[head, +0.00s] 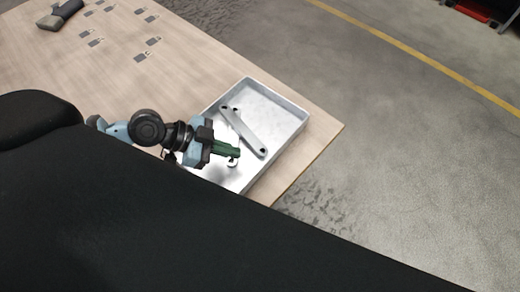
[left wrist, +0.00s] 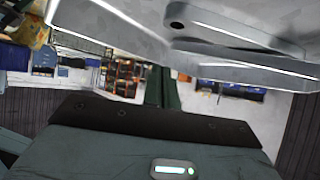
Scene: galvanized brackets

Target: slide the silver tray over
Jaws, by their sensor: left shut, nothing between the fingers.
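The silver tray (head: 290,132) is a shallow metal box near the right corner of the wooden table. A long grey bracket (head: 243,131) with rounded ends lies in it at a slant. My left gripper (head: 237,152) reaches in from the left over the tray, its green fingers shut and empty, close to the bracket's near side. A small whitish piece (head: 232,162) shows just below the fingertips; I cannot tell what it is. In the left wrist view, the green fingers (left wrist: 161,80) point up toward a grey bracket (left wrist: 215,40). My right gripper is out of view.
The table (head: 120,85) is clear between the tray and several small grey plates (head: 97,42) at the upper left. A dark and grey tool-like object (head: 60,15) lies at the far corner. The table's edge runs close beside the tray; concrete floor lies beyond.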

